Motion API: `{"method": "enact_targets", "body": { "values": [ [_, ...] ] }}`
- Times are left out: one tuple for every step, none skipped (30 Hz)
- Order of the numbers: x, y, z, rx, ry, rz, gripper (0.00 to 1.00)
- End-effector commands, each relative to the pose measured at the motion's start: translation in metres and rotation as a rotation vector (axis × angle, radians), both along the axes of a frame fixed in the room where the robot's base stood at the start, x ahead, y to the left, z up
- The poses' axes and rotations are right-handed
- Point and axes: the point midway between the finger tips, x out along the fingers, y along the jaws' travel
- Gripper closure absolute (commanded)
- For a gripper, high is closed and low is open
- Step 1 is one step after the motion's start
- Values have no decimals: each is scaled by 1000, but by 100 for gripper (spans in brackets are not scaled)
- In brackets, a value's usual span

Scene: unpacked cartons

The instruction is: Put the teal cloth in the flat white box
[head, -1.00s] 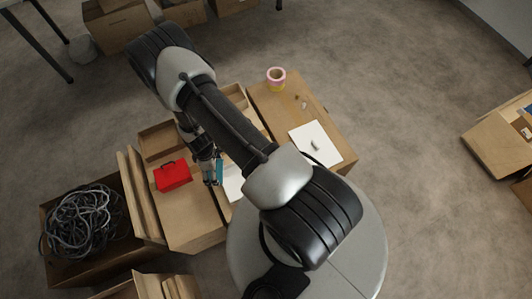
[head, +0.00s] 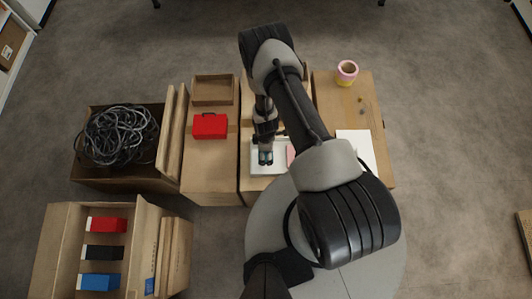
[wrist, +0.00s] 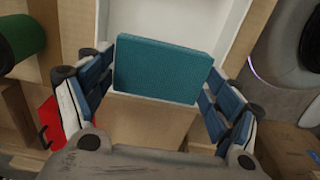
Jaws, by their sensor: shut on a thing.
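The teal cloth (wrist: 160,68) is a folded, flat block, upright between the blue-padded fingers of my gripper (wrist: 158,85) in the wrist view. My gripper is shut on it. In the head view my gripper (head: 265,158) is over the left part of the flat white box (head: 257,171), with a little teal showing at the fingertips. In the wrist view the white box (wrist: 225,22) lies behind the cloth, and the cloth overlaps its near rim. The gap between cloth and box floor cannot be told. My arm hides part of the box's right side.
A pink item (head: 291,153) shows at the box's right. A red case (head: 210,126) and an open cardboard tray (head: 213,90) are to the left. A cup (head: 347,72) and white paper (head: 357,146) are right. A cable carton (head: 88,178) stands far left.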

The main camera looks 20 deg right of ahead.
Motion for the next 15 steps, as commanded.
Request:
{"method": "enact_targets", "body": {
  "values": [
    [0, 0, -9, 0, 0, 0, 37],
    [0, 0, -11, 0, 0, 0, 37],
    [0, 0, -13, 0, 0, 0, 37],
    [0, 0, -15, 0, 0, 0, 37],
    [0, 0, -16, 0, 0, 0, 37],
    [0, 0, -18, 0, 0, 0, 37],
    [0, 0, -21, 0, 0, 0, 37],
    [0, 0, -24, 0, 1, 0, 37],
    [0, 0, -29, 0, 1, 0, 37],
    [0, 0, -34, 0, 1, 0, 37],
    [0, 0, -39, 0, 1, 0, 37],
    [-1, 0, -46, 1, 2, 0, 37],
    [0, 0, -51, 0, 1, 0, 37],
    [-1, 0, -55, 0, 1, 0, 37],
    [-1, 0, -58, 0, 1, 0, 37]
  ]
}}
